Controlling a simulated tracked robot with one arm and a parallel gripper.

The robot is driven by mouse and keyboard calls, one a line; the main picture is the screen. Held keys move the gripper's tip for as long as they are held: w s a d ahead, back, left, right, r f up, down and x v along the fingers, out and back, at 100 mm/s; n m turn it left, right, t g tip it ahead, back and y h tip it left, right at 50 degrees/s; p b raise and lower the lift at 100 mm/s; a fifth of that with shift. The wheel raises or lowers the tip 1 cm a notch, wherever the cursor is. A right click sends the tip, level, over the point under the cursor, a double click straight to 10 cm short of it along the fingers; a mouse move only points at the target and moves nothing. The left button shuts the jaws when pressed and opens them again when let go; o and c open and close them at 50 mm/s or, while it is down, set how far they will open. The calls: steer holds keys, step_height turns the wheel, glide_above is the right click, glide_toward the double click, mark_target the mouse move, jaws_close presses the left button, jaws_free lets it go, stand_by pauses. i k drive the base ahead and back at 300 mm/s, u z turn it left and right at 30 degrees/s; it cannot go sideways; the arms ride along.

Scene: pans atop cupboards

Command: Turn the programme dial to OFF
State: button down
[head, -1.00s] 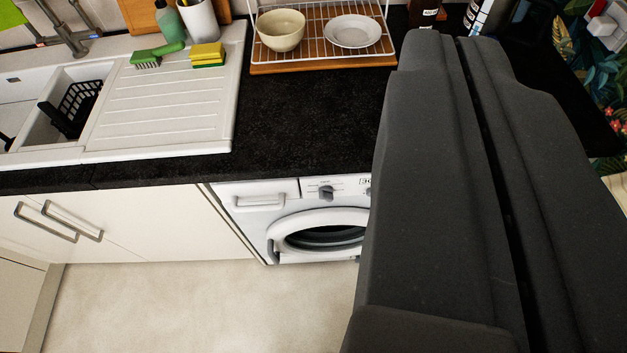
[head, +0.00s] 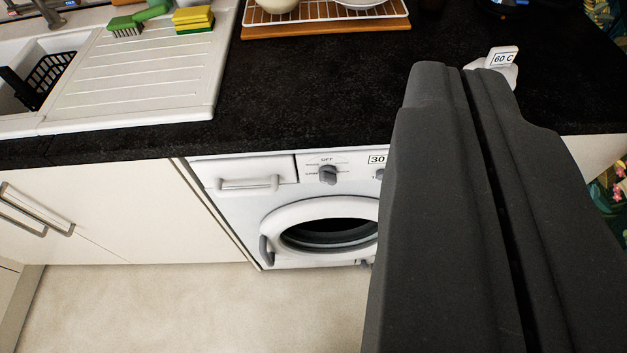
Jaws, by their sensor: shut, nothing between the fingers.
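The programme dial (head: 328,175) is a grey knob on the white front panel of the washing machine (head: 240,212), under the worktop. The word OFF stands above it, with other small print that I cannot read. The way the dial points is too small to tell. My gripper (head: 464,68) is a large dark shape on the right of the view. Its two fingers lie together with only a thin line between them, shut and empty. It is to the right of the dial, apart from it, and hides the right part of the machine.
A "30" label (head: 377,160) sits right of the dial. The round door (head: 290,214) is below. The black worktop (head: 300,95) overhangs above. A "60 C" tag (head: 503,59) stands on it beyond my gripper. A dish rack (head: 330,28) and sink drainer (head: 150,80) are behind. The floor (head: 180,305) in front is clear.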

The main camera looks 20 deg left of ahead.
mark_target(327, 174)
steer(key=z, duration=0.85)
steer(key=k, duration=1.55)
steer(key=u, duration=0.4)
steer(key=i, duration=1)
steer(key=z, duration=0.05)
